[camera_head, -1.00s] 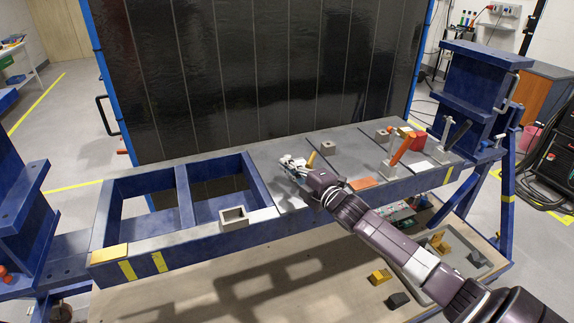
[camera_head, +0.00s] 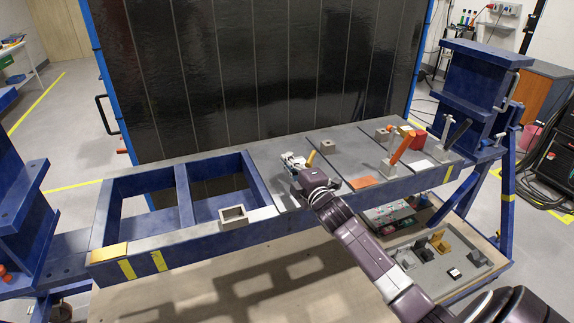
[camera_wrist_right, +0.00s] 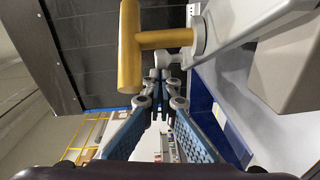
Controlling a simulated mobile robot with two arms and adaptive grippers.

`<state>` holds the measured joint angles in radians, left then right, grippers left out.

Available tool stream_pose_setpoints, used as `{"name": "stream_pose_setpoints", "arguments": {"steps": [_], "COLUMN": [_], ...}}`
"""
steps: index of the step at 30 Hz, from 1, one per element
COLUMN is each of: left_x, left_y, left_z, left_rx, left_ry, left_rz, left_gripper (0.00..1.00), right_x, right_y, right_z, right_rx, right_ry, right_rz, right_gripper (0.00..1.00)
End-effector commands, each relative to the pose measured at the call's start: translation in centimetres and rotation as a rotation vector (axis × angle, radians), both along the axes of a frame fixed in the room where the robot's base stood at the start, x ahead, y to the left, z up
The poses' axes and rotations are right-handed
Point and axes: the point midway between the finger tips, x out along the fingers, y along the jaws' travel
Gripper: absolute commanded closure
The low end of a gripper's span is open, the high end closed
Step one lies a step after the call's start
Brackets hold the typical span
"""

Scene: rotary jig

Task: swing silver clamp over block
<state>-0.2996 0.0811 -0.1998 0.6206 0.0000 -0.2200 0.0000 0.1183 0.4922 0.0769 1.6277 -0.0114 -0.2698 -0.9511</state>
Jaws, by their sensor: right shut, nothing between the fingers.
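The silver clamp shows in the right wrist view as a pale metal arm (camera_wrist_right: 235,25) with a yellow T-shaped handle (camera_wrist_right: 130,45). In the head view its yellow handle (camera_head: 311,159) stands up from the grey fixture plate. My right gripper (camera_wrist_right: 160,85) is shut and empty, its fingertips just below the handle and beside the metal arm in the wrist view; I cannot tell if they touch. In the head view my right gripper (camera_head: 293,162) partly hides the clamp. A small grey block (camera_head: 327,146) sits on the plate behind and right of the handle. My left gripper is out of view.
An orange-handled clamp (camera_head: 402,150), a red block (camera_head: 418,140) and a black-handled clamp (camera_head: 452,135) stand to the right on the plate. A hollow grey block (camera_head: 233,216) sits on the front beam. A parts tray (camera_head: 490,268) lies below right.

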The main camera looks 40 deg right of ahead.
Motion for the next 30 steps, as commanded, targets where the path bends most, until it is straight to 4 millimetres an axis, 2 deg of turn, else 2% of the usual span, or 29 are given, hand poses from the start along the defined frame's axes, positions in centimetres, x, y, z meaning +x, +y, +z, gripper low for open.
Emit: {"name": "stream_pose_setpoints", "arguments": {"steps": [12,16,30], "left_x": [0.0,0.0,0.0], "left_y": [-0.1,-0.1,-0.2], "left_z": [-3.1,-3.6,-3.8], "left_rx": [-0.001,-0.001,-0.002], "left_ry": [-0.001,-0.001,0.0], "left_rz": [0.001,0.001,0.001], "left_gripper": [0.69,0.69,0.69], "right_x": [1.3,1.5,1.7], "right_y": [-1.4,-1.9,-2.9], "right_z": [-0.4,-0.2,0.0], "right_rx": [0.01,0.009,0.0], "right_ry": [-0.004,-0.002,0.0], "right_rz": [-0.283,-0.359,-0.36], "right_gripper": [1.0,1.0,1.0]}}
